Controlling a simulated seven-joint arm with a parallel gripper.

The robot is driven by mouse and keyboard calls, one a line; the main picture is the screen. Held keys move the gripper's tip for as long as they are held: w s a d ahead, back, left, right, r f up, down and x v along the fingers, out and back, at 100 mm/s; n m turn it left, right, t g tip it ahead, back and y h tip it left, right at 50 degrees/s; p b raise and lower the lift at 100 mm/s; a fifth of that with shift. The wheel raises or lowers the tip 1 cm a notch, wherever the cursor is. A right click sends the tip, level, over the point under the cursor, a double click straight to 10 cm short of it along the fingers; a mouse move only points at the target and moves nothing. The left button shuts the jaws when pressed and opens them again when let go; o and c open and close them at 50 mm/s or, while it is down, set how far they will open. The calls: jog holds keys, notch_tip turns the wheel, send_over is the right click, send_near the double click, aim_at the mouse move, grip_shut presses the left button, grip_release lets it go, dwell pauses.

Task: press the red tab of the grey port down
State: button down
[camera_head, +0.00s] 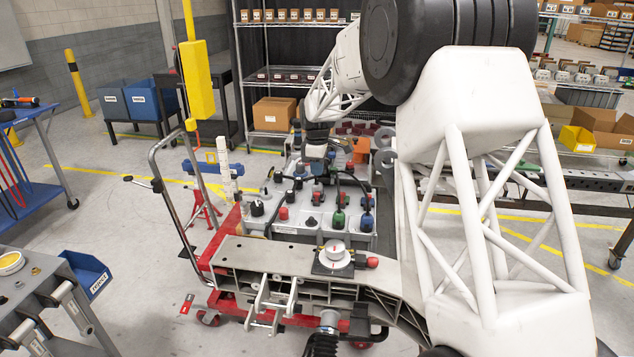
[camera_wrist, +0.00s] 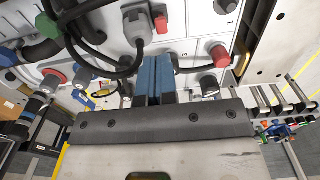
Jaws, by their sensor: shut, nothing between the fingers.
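In the wrist view, a grey port (camera_wrist: 137,30) with a dark cable sits on the light panel (camera_wrist: 190,20). A small red tab (camera_wrist: 161,24) stands at its right side and looks raised. My gripper (camera_wrist: 155,60) has blue fingers pressed together with nothing between them. Its fingertips point at the panel, just below the red tab in the picture, and appear apart from it. The depth gap is hard to judge. In the head view, my gripper (camera_head: 317,152) is over the back of the panel box, and the red tab is too small to make out surely.
A red-capped knob (camera_wrist: 218,56) stands right of the fingers. Black cables and a blue connector (camera_wrist: 8,57) are at the left. In the head view, several connectors crowd the box beside a grey chassis beam (camera_head: 275,255) on a red cart (camera_head: 225,250).

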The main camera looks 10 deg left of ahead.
notch_tip(320, 180, up, 6)
jog(key=shift+r, duration=0.15)
dwell(0.4)
jog(key=s+d+r+m+t, duration=0.1)
jog(key=s+d+r+m, duration=0.45)
jog(key=s+d, duration=0.75)
jog(key=s+d+r+m, duration=0.4)
jog(key=s+d+r, duration=0.2)
jog(key=s+d, duration=0.6)
jog(key=s+d+f+m, duration=0.2)
jog(key=s+d+m, duration=0.1)
jog(key=s, duration=0.7)
jog(key=s+d+f+m+t, duration=0.1)
jog(key=s+d+f+m, duration=0.1)
jog(key=s, duration=0.9)
jog(key=s+d+f+m, duration=0.3)
jog(key=s+d+f, duration=0.1)
jog(key=s, duration=0.7)
jog(key=shift+s+d+m+t, duration=0.15)
jog(key=shift+s+m+t, duration=0.05)
jog(key=shift+m+t, duration=0.15)
